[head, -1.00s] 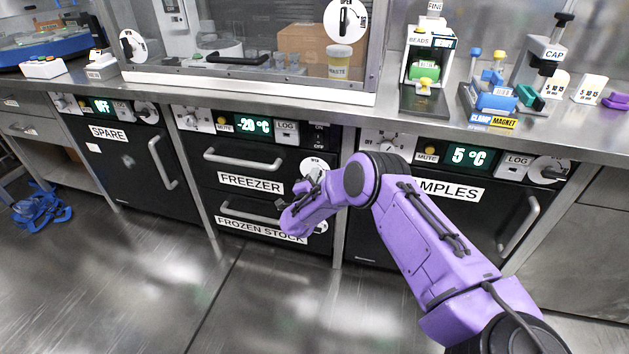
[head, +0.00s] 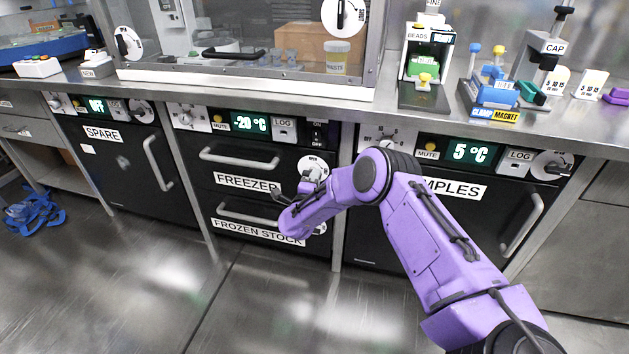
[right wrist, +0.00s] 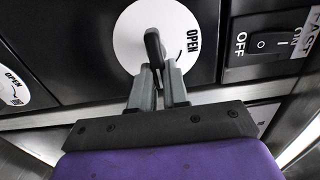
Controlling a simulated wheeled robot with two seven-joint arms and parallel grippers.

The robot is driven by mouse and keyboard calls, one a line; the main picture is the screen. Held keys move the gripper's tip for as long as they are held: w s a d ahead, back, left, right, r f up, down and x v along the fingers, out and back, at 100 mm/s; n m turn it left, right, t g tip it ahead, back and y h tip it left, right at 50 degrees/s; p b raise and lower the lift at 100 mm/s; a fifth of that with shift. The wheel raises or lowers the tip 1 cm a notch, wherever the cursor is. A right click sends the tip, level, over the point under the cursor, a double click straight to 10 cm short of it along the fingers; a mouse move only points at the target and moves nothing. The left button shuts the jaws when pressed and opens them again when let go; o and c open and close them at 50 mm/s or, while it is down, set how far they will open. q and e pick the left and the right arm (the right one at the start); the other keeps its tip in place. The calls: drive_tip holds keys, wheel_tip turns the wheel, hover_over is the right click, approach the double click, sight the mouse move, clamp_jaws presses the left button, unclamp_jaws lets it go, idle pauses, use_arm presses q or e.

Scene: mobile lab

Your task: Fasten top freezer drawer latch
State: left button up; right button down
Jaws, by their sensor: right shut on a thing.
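The top freezer drawer (head: 225,170), labelled FREEZER, looks closed in the head view. Its latch (head: 317,163) is a white round plate marked OPEN at the drawer's right side. In the right wrist view the latch plate (right wrist: 130,32) fills the upper middle, and its dark lever (right wrist: 153,45) stands out from it. My right gripper (right wrist: 162,72) is shut on the lever, which points nearly up and down in that view. In the head view the right gripper (head: 310,182) is at the latch and partly hides it. My left gripper is not in view.
The lower drawer, labelled FROZEN STOCK (head: 258,231), sits just below, with a similar latch (right wrist: 14,88) showing at the wrist view's left. An ON/OFF switch (right wrist: 266,43) is close to the latch. The SAMPLES fridge (head: 400,235) stands behind my arm. The floor in front is clear.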

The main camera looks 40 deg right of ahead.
idle(0.3)
drive_tip(key=c, duration=1.1)
unclamp_jaws()
drive_tip(key=p+v, duration=0.2)
drive_tip(key=v, duration=0.8)
drive_tip(key=shift+s+a, duration=0.15)
drive_tip(key=shift+s, duration=0.1)
